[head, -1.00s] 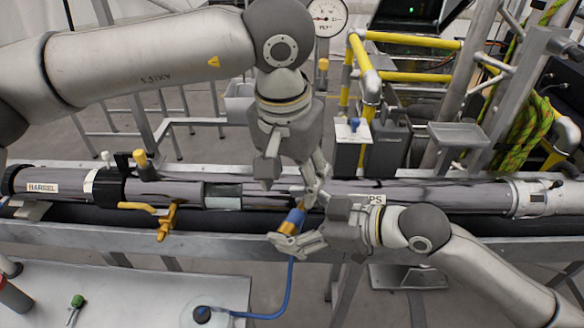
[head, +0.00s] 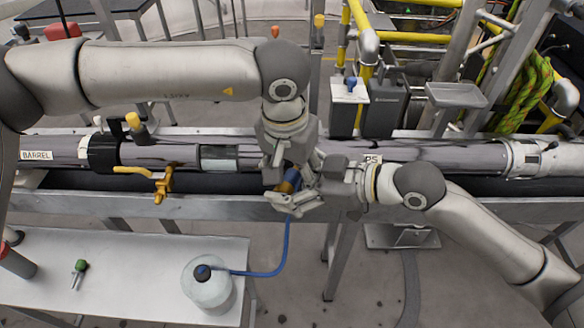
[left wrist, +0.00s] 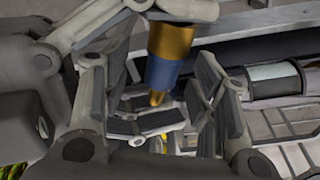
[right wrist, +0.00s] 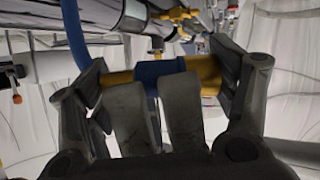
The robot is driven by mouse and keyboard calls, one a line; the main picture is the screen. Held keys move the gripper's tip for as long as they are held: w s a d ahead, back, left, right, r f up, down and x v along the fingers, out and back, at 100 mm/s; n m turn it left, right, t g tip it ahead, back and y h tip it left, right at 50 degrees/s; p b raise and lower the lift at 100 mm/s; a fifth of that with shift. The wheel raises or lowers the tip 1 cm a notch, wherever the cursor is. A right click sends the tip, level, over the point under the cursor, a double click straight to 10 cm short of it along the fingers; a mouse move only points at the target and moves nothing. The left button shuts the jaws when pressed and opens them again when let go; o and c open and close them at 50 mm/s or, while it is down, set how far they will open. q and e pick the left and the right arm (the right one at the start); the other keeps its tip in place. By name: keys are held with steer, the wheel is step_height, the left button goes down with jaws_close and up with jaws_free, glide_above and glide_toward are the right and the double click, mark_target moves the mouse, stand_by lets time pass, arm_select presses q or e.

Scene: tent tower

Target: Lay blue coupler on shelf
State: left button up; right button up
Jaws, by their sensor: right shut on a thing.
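The blue coupler (head: 289,183), blue with brass-coloured ends, is held in front of the long grey barrel tube, and a blue hose runs down from near it. My right gripper (head: 293,201) is shut on it; the right wrist view shows the coupler (right wrist: 160,71) lying crosswise at the fingers. My left gripper (head: 291,176) is directly above and behind it. In the left wrist view its pads (left wrist: 152,90) are spread apart, with the coupler (left wrist: 163,72) seen between them; I cannot tell whether they touch it. Which surface is the shelf is unclear.
A pale bench (head: 120,290) at lower left holds a clear bottle (head: 208,288) with a dark cap and a small green-topped part (head: 80,268). A small grey tray (head: 455,95) stands at right behind the barrel tube (head: 430,150). A yellow valve handle (head: 164,184) sticks out left of my grippers.

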arm_select(q)
steer(key=c, duration=0.9)
jaws_close()
arm_select(e)
steer(key=o, duration=1.1)
steer(key=shift+c, duration=0.2)
